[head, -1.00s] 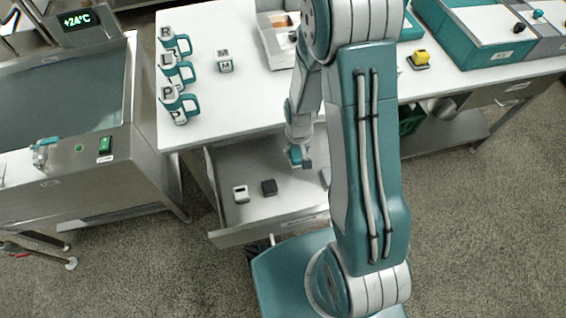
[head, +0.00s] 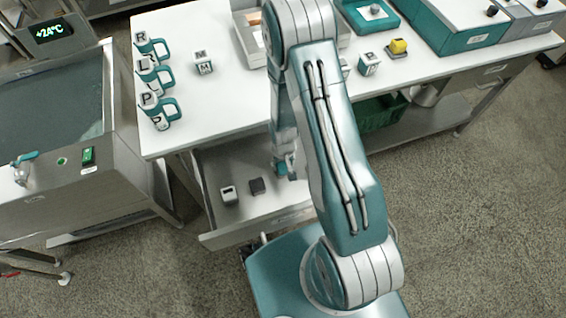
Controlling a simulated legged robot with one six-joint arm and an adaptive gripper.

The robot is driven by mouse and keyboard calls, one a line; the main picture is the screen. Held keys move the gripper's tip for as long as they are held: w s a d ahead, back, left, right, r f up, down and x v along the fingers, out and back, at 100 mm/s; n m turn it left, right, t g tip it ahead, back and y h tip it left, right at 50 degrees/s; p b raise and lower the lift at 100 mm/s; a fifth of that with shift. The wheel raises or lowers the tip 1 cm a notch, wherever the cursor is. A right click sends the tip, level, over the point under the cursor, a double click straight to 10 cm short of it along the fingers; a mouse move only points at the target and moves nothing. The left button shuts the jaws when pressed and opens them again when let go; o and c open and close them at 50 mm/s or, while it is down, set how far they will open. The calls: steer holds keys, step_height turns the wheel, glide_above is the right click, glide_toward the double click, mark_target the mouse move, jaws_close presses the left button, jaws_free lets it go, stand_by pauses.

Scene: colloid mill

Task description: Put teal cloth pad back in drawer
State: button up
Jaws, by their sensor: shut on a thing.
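The drawer (head: 240,230) under the white worktable is pulled open. Inside it stand a small white item with a dark window (head: 230,195) and a dark block (head: 257,186). My gripper (head: 282,168) is over the back right part of the drawer, behind and right of the dark block. It is shut on a small teal thing, which looks like the teal cloth pad; the arm partly hides it. I cannot tell whether the pad touches the drawer floor. My arm also covers the drawer's right side.
Several lettered mugs (head: 155,75) and a lettered cube (head: 203,63) stand on the worktable (head: 215,105) above. Another cube (head: 369,64) and a yellow item (head: 398,46) are further right. A steel basin machine (head: 90,165) stands left. A green crate (head: 380,112) sits on the lower shelf.

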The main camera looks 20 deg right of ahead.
steer(key=shift+f, duration=0.1)
steer(key=o, duration=1)
steer(key=shift+a, duration=0.1)
step_height(320, 180, up, 30)
steer(key=s+t, duration=0.2)
steer(key=shift+s+a+r+t, duration=0.1)
steer(key=shift+s+r+t, duration=0.5)
steer(key=shift+s+r, duration=1.65)
steer(key=shift+s+a+r+t, duration=0.1)
steer(key=shift+s+r+t, duration=0.5)
steer(key=shift+s+r, duration=1.7)
steer(key=shift+s+a+r+t, duration=0.1)
steer(key=shift+s+r+t, duration=0.5)
steer(key=shift+s+r, duration=1.65)
